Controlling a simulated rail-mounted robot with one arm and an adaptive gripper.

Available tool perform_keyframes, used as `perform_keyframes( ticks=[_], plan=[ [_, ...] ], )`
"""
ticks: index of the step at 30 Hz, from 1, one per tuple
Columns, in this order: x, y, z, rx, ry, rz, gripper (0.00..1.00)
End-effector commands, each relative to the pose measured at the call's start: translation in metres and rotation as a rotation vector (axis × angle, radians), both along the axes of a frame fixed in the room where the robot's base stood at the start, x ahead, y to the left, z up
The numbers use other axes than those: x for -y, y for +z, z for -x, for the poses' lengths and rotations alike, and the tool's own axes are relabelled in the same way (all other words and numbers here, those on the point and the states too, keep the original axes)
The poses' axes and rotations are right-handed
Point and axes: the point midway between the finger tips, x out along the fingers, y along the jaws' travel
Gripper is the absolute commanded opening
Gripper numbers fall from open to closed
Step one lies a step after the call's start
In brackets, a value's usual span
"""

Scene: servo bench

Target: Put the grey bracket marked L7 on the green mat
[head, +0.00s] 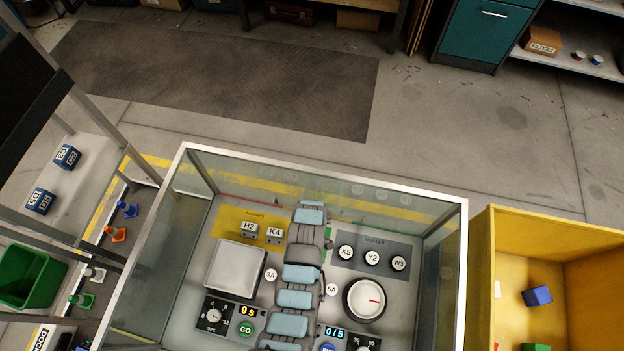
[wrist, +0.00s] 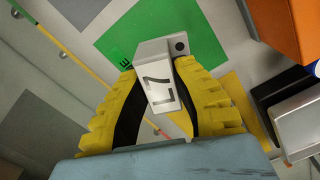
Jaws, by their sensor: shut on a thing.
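The grey bracket marked L7 (wrist: 160,90) is between the yellow fingers of my gripper (wrist: 157,68), which is shut on it. Its label faces the wrist camera. The green mat (wrist: 200,35) lies beyond the bracket in the wrist view, and the bracket's far end overlaps the mat's near edge in the picture. I cannot tell the height of the bracket above the mat. In the head view my arm covers the gripper and the bracket, and only a sliver of the green mat (head: 328,232) shows beside the arm.
Brackets H2 (head: 249,228) and K4 (head: 274,234) stand on a yellow mat (head: 232,219). Round pieces X5, Y2 and W3 (head: 398,263) sit on a grey mat to the right. Clear walls with a metal rim (head: 330,172) enclose the bench. A dial (head: 366,299) stands nearer.

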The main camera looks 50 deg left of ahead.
Motion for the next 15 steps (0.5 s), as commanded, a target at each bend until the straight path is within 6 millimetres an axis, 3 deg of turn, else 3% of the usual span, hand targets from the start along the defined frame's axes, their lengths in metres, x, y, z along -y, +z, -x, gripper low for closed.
perform_keyframes(
  ticks=[9, 15],
  plan=[
    [0.000, -0.038, 0.001, -0.002, 0.000, 0.001, 0.00],
    [0.000, -0.039, 0.000, 0.001, 0.000, 0.000, 0.00]
  ],
)
